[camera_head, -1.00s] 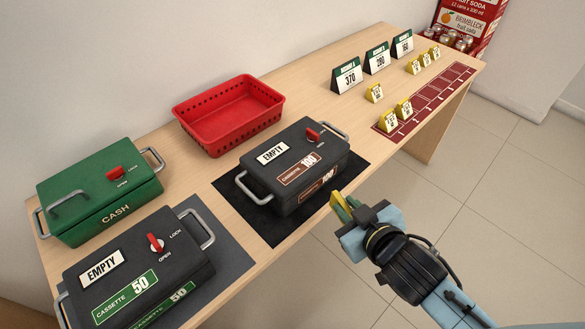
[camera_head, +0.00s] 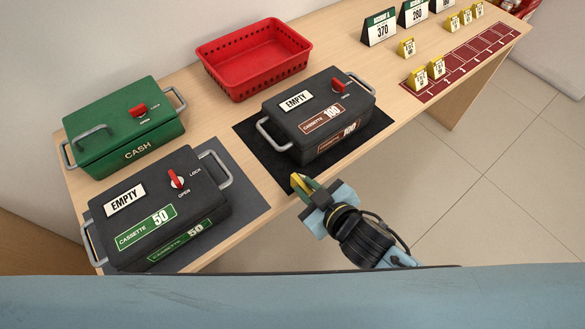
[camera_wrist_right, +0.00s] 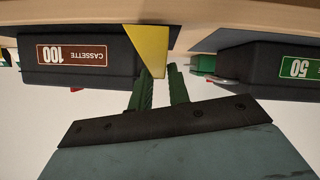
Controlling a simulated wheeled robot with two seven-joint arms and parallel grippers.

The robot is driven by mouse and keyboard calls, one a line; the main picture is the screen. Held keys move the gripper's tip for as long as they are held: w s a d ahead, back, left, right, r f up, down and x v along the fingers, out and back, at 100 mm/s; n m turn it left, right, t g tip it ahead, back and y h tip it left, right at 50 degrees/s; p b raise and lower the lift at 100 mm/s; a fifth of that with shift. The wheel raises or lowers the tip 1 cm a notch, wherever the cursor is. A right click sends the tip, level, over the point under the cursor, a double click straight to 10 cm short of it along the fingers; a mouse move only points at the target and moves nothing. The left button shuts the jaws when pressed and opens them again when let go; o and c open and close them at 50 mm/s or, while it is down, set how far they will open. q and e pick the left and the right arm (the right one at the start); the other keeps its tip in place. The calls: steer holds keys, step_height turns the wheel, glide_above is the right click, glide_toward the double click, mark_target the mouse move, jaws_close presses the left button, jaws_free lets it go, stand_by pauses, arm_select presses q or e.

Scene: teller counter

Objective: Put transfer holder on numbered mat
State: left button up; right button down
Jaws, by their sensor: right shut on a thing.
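My right gripper (camera_head: 306,186) is shut on a yellow wedge-shaped holder (camera_head: 297,181), in front of the table's front edge near the black cassette 100. In the wrist view the yellow holder (camera_wrist_right: 148,48) stands out beyond the green fingers (camera_wrist_right: 160,86); its printed face cannot be seen. The numbered mat (camera_head: 478,56), dark red with white lines, lies at the table's far right. Two yellow holders (camera_head: 437,68) stand at its near end. The left gripper is not in view.
Cassette 100 (camera_head: 320,115) and cassette 50 (camera_head: 150,200) sit on dark mats. A green cash box (camera_head: 120,125) and a red basket (camera_head: 255,62) stand behind. Several yellow holders (camera_head: 452,22) and numbered tent cards (camera_head: 380,30) stand behind the red mat. Most of that mat is bare.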

mark_target(296, 176)
steer(key=shift+w+a, duration=0.4)
steer(key=shift+w, duration=0.25)
steer(key=shift+w+a, duration=0.35)
steer(key=shift+w, duration=0.25)
steer(key=w+a, duration=0.2)
steer(key=w, duration=0.1)
steer(key=shift+w+b, duration=0.2)
steer(key=shift+b, duration=0.1)
steer(key=shift+s+f, duration=0.15)
steer(key=shift+f, duration=0.55)
steer(key=shift+d, duration=0.1)
steer(key=c, duration=1.3)
jaws_free()
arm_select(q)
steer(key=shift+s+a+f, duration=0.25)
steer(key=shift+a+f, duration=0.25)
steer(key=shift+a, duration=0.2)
arm_select(e)
steer(key=shift+s, duration=0.1)
